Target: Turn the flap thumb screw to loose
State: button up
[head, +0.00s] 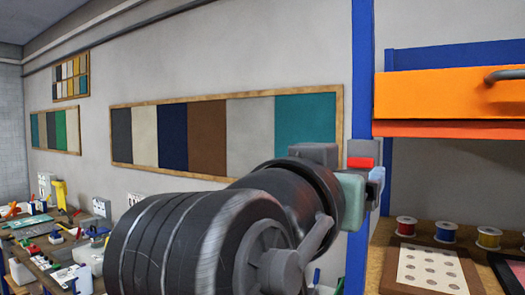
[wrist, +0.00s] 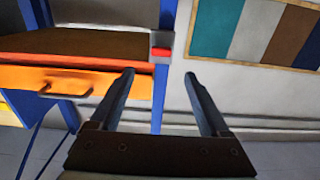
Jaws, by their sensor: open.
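A small red block (head: 361,162) sits by the blue post at the left end of an orange flap (head: 450,95). It also shows in the wrist view (wrist: 160,53), on a grey mount. It may be the flap thumb screw; its shape is too small to tell, as is whether it is tight or loose. My gripper (wrist: 159,75) is open and empty. In the upside-down wrist view, its two fingers point toward the red block, which appears between and beyond the tips. In the head view my wrist hides most of the gripper.
The flap has a bar handle (head: 504,75). Below it, a wooden shelf holds thread spools (head: 446,231) and a dotted board (head: 430,268). A blue post (head: 362,60) stands left of the flap. A colour sample board (head: 207,136) hangs on the wall. A cluttered bench is at far left.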

aim_at(360, 162)
jog(key=p+x, duration=0.4)
jog(key=x, duration=0.5)
jog(key=shift+w+d+r+p, duration=0.1)
jog(key=shift+w+d+p, duration=0.1)
jog(key=shift+w+p, duration=0.1)
jog(key=shift+w+d, duration=0.25)
jog(key=shift+w, duration=0.35)
grip_shut()
